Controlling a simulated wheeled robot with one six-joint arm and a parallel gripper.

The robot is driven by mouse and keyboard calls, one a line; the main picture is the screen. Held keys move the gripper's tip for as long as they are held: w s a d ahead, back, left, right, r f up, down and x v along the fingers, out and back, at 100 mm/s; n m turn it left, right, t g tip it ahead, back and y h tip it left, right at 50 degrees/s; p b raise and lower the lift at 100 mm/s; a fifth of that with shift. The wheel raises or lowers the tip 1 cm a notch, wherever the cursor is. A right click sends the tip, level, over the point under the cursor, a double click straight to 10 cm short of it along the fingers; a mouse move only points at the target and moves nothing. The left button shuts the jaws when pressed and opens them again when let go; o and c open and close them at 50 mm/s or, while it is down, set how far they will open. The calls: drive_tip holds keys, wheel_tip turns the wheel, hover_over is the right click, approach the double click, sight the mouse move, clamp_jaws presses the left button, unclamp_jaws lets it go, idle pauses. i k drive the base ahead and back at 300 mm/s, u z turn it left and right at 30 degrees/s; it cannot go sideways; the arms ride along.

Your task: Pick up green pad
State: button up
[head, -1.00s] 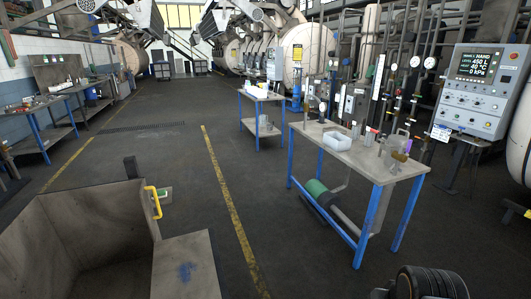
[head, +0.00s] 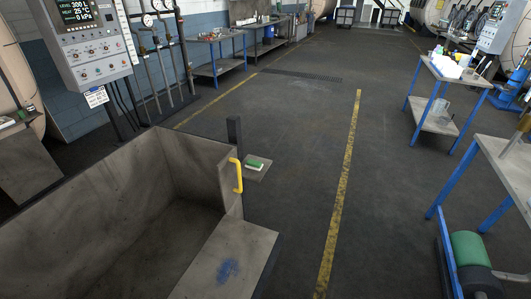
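A small green pad (head: 255,162) with a white lower part lies on a small grey plate (head: 259,173), just right of the yellow handle on the big open bin, in the head view. A second small green and white item (head: 27,111) rests on a ledge at the far left; it is too small to tell what it is. My gripper is not in view.
The large open grey bin (head: 115,180) with a yellow handle (head: 236,174) fills the lower left. A control panel (head: 85,40) stands behind it. Blue-legged tables (head: 440,70) stand at right, with a green roller (head: 470,249) below one. The floor between is clear.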

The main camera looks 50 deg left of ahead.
sight(257, 165)
drive_tip(key=u, duration=0.35)
drive_tip(key=i, duration=1.95)
drive_tip(key=u, duration=1.75)
drive_tip(key=i, duration=1.05)
drive_tip(key=u, duration=1.4)
drive_tip(key=i, duration=0.25)
drive_tip(key=u, duration=0.05)
